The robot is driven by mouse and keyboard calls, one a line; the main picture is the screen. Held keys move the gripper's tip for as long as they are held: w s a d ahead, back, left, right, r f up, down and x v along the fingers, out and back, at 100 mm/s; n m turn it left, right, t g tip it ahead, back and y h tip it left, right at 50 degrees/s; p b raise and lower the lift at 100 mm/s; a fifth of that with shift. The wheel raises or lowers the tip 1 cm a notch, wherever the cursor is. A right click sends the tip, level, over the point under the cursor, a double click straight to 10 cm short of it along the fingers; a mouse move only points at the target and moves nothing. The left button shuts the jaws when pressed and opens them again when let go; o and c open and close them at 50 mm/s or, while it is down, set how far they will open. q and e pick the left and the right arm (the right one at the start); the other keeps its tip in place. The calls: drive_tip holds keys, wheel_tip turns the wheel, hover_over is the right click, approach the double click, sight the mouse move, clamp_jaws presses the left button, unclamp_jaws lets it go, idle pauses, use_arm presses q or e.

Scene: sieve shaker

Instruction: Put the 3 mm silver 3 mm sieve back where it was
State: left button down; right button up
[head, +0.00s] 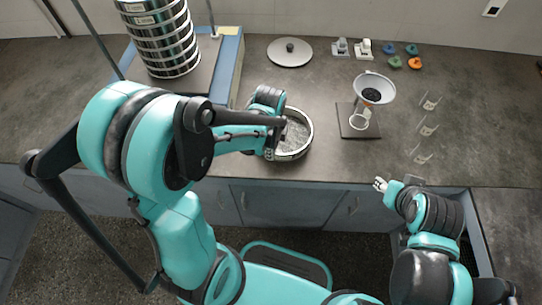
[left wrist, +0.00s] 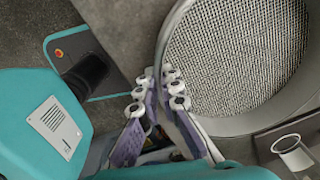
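The silver sieve (head: 308,135), a round metal ring with a wire mesh, is near the counter's front edge, right of the shaker. Its mesh fills the upper right of the left wrist view (left wrist: 240,55). My left gripper (head: 270,152) is at its left rim; in the left wrist view the fingers (left wrist: 159,90) straddle the rim, one on each side, and appear closed on it. I cannot tell whether the sieve touches the counter. No size marking on it is readable. My right gripper (head: 380,184) is at the counter's front edge, away from the sieve; its finger opening is unclear.
The shaker (head: 228,62) carries a stack of sieves (head: 165,40) between upright rods at the back left. A round lid (head: 290,54) lies behind the silver sieve. A funnel stand (head: 360,130), small weights (head: 363,48), coloured pieces (head: 411,50) and clear holders (head: 427,130) are to the right.

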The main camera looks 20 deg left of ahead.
use_arm(q)
wheel_tip(320, 180, down, 2)
drive_tip(key=shift+r, duration=0.1)
use_arm(e)
drive_tip(key=shift+f, duration=0.5)
drive_tip(key=shift+f, duration=0.1)
use_arm(q)
drive_tip(key=c, duration=2.1)
unclamp_jaws()
drive_tip(key=shift+b, duration=0.35)
drive_tip(key=o, duration=0.4)
